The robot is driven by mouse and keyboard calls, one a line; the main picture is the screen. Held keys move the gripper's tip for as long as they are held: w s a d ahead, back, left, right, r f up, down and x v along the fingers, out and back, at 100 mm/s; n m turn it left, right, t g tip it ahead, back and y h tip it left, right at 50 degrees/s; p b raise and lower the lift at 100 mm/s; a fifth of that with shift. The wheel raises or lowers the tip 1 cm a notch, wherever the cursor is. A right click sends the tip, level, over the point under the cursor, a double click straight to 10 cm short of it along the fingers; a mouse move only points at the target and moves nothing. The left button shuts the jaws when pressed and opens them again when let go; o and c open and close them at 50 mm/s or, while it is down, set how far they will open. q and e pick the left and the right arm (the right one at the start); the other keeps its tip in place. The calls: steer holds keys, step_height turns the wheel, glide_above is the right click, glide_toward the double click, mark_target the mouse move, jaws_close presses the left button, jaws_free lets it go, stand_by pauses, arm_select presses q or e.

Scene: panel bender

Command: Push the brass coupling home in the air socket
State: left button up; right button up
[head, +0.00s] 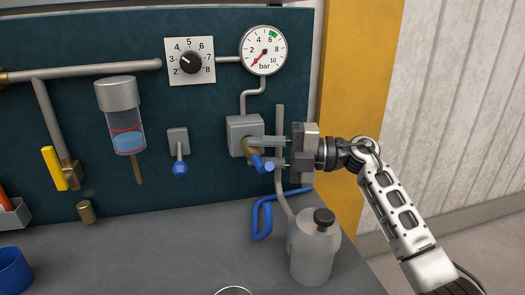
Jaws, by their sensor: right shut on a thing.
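The air socket (240,128) is a grey block on the dark panel, below the pressure gauge. The brass coupling (249,147) is at the front of this block, with a blue hose end (257,163) behind it. My right gripper (258,152) reaches in from the right and is shut on the coupling, one finger above and one lower. The fingers partly hide the coupling, and I cannot tell how deep it sits in the socket. My left gripper is not in view.
The gauge (263,50) has its red needle at the low end. A dial (190,62), a blue-knobbed lever (180,168) and a filter bowl (127,128) are on the panel. A grey canister (313,250) stands below my right gripper, near a blue hose loop (262,220).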

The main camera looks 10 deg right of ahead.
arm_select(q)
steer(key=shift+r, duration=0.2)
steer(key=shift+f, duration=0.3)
arm_select(e)
steer(key=shift+w, duration=0.55)
steer(key=o, duration=1)
arm_select(q)
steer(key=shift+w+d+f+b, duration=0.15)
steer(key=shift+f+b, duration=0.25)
steer(key=shift+b, duration=0.55)
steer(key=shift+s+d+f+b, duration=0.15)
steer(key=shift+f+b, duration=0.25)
steer(key=shift+b, duration=0.55)
arm_select(e)
steer(key=shift+v, duration=8)
